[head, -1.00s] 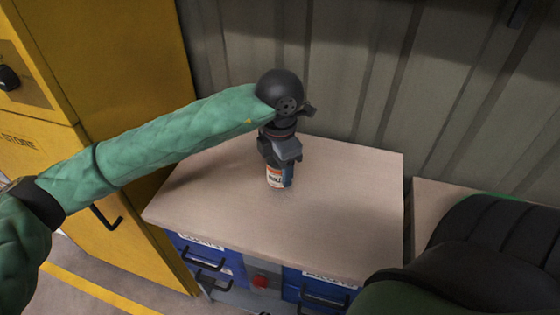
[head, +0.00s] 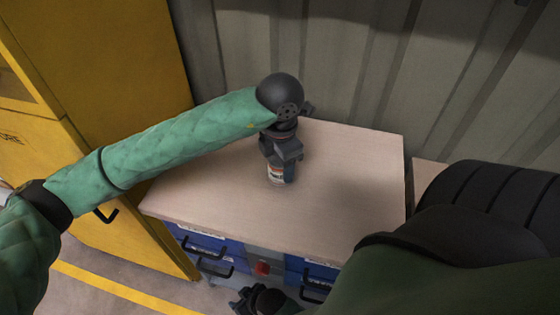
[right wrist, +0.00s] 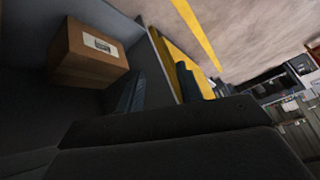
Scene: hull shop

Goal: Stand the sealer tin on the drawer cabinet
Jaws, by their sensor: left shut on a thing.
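The sealer tin (head: 278,175), small with a white, orange and blue label, is upright over the middle of the drawer cabinet's pale top (head: 340,200). My left gripper (head: 281,162) is shut on the tin from above and hides its upper part. The tin's base is at or very near the top; I cannot tell if it touches. My right gripper (head: 244,302) is low in front of the cabinet, at the bottom edge of the head view, and its jaws cannot be made out.
The cabinet front has blue drawers (head: 205,245) with black handles. A yellow cabinet (head: 110,110) stands to the left, and a corrugated wall (head: 390,70) behind. The top around the tin is clear. The right wrist view shows a brown box (right wrist: 90,55) in a dark grey space.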

